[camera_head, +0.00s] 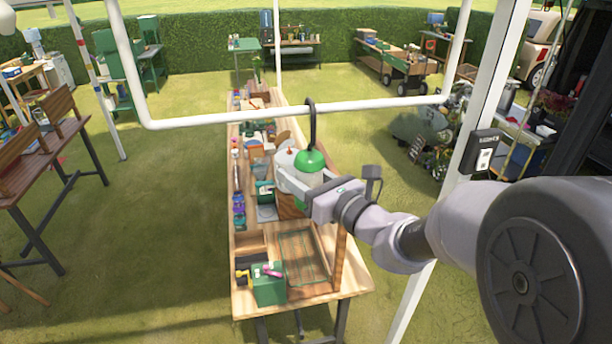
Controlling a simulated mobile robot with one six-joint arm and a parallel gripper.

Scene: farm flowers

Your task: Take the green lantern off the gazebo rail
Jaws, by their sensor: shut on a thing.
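The green lantern (310,160) has a green domed top, a pale body and a dark hook (312,112) above it. The hook reaches up over the white gazebo rail (220,118), so the lantern appears to hang from it. My gripper (302,186) comes in from the right and is shut on the lantern's body, just below the green top. The lantern looks upright. The gripper hides part of its lower body.
A long wooden table (355,278) stands below and behind, crowded with pots, tools and a green box (268,288). A white post (480,100) with a black box (481,152) stands right, near my arm. Open grass (160,215) lies left.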

